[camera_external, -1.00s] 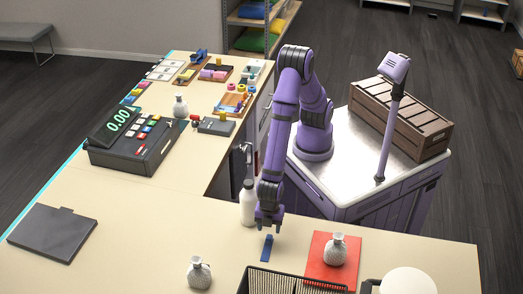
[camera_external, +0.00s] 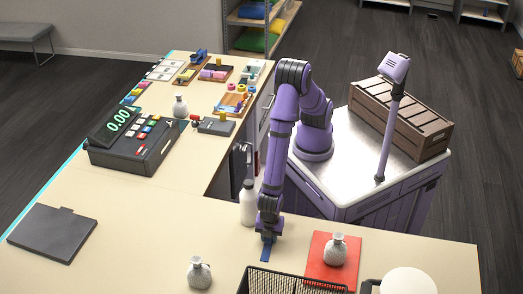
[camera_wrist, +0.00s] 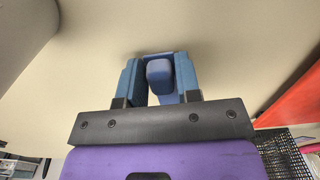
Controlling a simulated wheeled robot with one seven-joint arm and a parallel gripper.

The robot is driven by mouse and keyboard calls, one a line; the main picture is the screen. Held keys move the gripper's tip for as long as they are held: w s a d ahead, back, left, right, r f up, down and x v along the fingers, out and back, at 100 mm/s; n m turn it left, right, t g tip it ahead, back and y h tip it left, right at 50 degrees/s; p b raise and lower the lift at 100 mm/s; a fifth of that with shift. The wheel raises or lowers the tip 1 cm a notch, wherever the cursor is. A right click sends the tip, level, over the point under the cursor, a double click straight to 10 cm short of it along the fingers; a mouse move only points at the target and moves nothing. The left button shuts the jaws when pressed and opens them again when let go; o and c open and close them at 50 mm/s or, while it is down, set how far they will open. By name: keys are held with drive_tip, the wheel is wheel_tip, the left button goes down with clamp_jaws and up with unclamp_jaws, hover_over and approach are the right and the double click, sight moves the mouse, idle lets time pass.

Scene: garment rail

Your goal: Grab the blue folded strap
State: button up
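The blue folded strap (camera_external: 266,252) lies on the pale counter, left of the red mat. My gripper (camera_external: 268,238) is down at its far end, and the near end sticks out toward the camera. In the wrist view, the strap (camera_wrist: 160,78) sits between the two blue-grey fingers of my gripper (camera_wrist: 159,84). My gripper looks shut on the strap, which is still down at counter level. The fingertips are hidden in the external view.
A white bottle (camera_external: 248,205) stands close behind and left of my gripper. A red mat (camera_external: 321,262) with a silver vase (camera_external: 336,249) lies to the right. A dark wire basket (camera_external: 290,282) is in front. Another vase (camera_external: 199,272) stands left; the counter between is clear.

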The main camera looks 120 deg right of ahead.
drive_tip(key=shift+c, duration=0.5)
drive_tip(key=shift+r, duration=0.15)
